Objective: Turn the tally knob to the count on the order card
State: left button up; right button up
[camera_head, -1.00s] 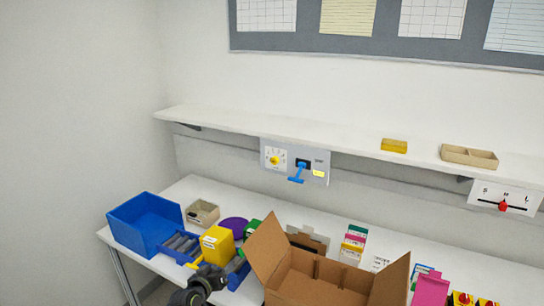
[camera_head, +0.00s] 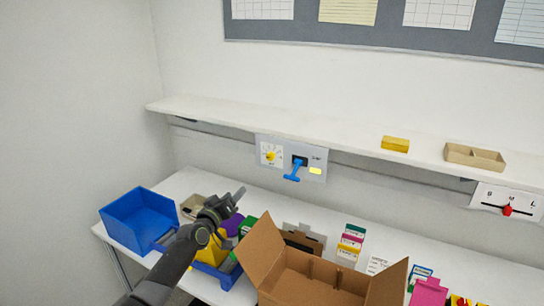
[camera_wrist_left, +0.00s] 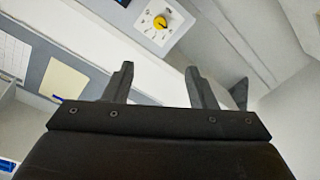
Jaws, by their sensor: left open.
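The yellow tally knob (camera_head: 270,156) sits on a white dial plate at the left of a grey panel under the shelf. It also shows in the left wrist view (camera_wrist_left: 160,22), at the top, beyond the fingertips, with small marks around it. My left gripper (camera_head: 237,193) is in the air over the bench, below and left of the knob and apart from it. Its fingers are open and empty in the left wrist view (camera_wrist_left: 159,71). A small white printed card (camera_head: 377,265) stands behind the carton; its text is too small to read. My right gripper is out of view.
A blue lever (camera_head: 294,175) juts from the panel just right of the knob. The shelf (camera_head: 330,134) overhangs the panel. An open carton (camera_head: 310,285), a blue bin (camera_head: 135,220) and a yellow box (camera_head: 211,250) crowd the bench. The air between gripper and knob looks clear.

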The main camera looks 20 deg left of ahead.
aim_at(270, 155)
jog(key=i+l, duration=0.1)
jog(key=i, duration=0.75)
